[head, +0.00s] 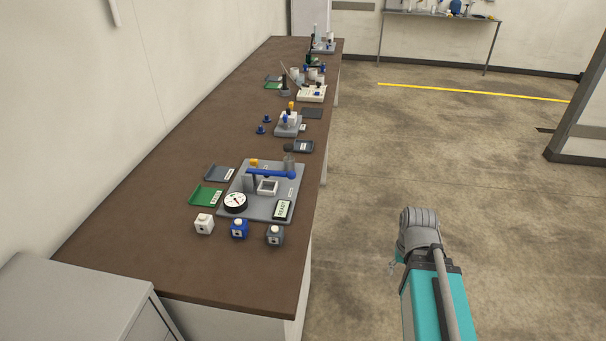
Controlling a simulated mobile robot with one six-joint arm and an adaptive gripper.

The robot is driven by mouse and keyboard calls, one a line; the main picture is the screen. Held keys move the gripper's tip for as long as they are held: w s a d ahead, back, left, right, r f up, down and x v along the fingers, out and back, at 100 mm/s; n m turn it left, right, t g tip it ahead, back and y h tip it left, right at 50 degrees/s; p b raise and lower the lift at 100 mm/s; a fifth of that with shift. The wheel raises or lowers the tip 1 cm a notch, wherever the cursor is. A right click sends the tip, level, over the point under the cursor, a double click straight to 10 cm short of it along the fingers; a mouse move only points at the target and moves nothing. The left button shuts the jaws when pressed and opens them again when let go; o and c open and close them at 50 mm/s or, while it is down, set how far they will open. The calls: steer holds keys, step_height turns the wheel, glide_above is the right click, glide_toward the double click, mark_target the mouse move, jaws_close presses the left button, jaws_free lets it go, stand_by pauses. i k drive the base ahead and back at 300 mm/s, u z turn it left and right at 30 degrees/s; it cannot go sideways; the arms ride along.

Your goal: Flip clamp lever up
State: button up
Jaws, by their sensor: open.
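A grey base plate (285,188) lies on the brown bench and carries a fixture. A blue lever (268,173), probably the clamp lever, lies about level across it, from a grey upright post (249,182) to a rounded blue right end. A white square frame (267,187) sits below the lever. A round dial gauge (235,202) and a small display (283,209) are at the plate's front. My arm stands over the floor right of the bench, well apart from the fixture. My gripper cannot be made out.
More equipment stands farther along the bench (180,250). The floor right of the bench is open.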

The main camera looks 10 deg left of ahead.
mark_target(290, 174)
steer(key=z, duration=0.05)
steer(key=k, duration=1.35)
steer(key=u, duration=0.5)
steer(key=i, duration=1.05)
steer(key=u, duration=0.05)
